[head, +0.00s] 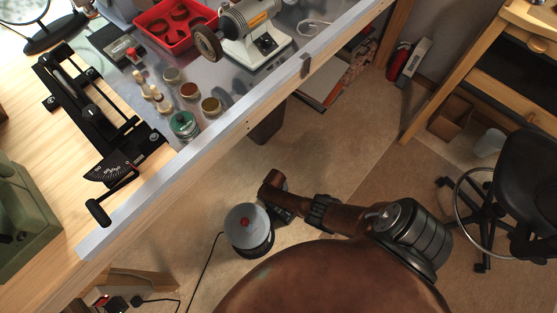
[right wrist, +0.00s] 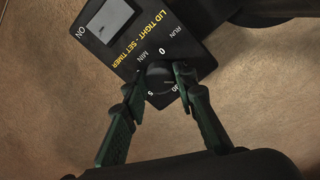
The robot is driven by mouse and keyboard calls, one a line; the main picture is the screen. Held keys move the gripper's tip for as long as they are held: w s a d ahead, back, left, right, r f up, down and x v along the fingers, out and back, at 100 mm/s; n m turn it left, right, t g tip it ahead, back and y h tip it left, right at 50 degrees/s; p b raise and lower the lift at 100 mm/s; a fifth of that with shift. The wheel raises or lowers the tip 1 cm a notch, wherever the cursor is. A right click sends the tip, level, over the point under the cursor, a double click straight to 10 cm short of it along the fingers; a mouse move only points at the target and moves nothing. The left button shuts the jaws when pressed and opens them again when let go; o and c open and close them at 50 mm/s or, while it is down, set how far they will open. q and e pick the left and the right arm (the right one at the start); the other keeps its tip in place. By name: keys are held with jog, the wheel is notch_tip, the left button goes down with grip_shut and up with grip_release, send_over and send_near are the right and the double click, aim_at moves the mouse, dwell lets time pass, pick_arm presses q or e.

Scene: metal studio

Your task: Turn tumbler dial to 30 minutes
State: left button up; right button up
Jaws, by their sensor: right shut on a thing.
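The black dial (right wrist: 159,86) has white marks, a "5" and another number partly covered. My right gripper (right wrist: 157,74) has its dark green fingers on either side of the dial, shut on it. Its fingertips are hidden in the head view. My left gripper is not in view.
The workbench edge (head: 230,130) runs diagonally above the tumbler, with jars, a red tray (head: 176,28) and a grinder (head: 245,35) on it. A black chair (head: 530,170) stands at the right. A cord (head: 203,265) lies on the floor left of the tumbler.

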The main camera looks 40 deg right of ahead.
jog(key=m, duration=0.4)
jog(key=shift+a+m, duration=0.1)
jog(key=shift+m, duration=0.2)
jog(key=m, duration=0.2)
jog(key=shift+m, duration=0.8)
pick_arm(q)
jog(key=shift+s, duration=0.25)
pick_arm(e)
jog(key=shift+m, duration=0.3)
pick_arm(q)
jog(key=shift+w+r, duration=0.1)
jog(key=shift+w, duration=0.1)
pick_arm(e)
jog(key=o, duration=0.8)
jog(key=shift+c, duration=0.2)
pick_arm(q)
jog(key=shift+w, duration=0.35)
pick_arm(e)
jog(key=o, duration=0.4)
jog(key=shift+c, duration=0.2)
